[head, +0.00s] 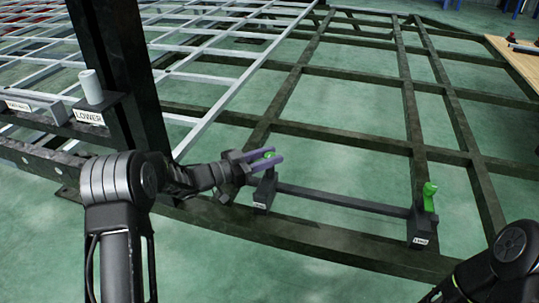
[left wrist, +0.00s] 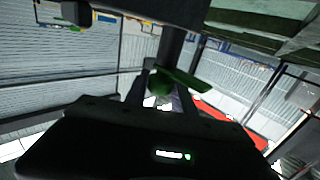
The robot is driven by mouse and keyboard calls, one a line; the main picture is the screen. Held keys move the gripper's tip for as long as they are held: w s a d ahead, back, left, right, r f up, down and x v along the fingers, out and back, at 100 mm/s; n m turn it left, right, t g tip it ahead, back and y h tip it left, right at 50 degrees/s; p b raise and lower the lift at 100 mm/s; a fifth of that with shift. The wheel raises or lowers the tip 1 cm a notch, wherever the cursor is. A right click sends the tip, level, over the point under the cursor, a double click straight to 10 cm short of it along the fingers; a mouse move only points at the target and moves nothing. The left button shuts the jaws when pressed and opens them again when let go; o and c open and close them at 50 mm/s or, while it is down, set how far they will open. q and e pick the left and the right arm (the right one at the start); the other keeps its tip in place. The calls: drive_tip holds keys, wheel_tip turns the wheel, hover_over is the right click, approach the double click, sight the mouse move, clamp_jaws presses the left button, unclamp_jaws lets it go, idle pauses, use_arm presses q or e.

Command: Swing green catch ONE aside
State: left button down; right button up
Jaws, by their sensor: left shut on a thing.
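Green catch ONE (head: 269,154) is at the left end of a dark crossbar (head: 340,200), on a small block with a white label (head: 260,205) too small to read surely. My left gripper (head: 275,160) has its purple fingers around this catch and is shut on it, hiding most of it in the head view. In the left wrist view the green catch (left wrist: 190,80) sits between the fingertips, with a flat green arm pointing off to the right. A second green catch (head: 429,194) stands upright on the block at the crossbar's right end. My right gripper is out of view.
A dark upright post (head: 125,70) rises close to my left arm. A bracket labelled LOWER (head: 90,118) holds a light grey cylinder (head: 91,86). Dark chassis beams (head: 340,140) surround the crossbar. A wooden table (head: 515,60) is at the far right.

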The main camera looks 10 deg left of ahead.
use_arm(q)
drive_tip(key=shift+w+r, duration=0.1)
idle(0.3)
drive_tip(key=c, duration=1.1)
unclamp_jaws()
drive_tip(key=shift+o, duration=0.2)
drive_tip(key=p+v, duration=0.2)
drive_tip(key=v, duration=0.5)
drive_tip(key=shift+s+a+p, duration=0.25)
drive_tip(key=shift+a+p, duration=0.05)
drive_tip(key=shift+p, duration=0.05)
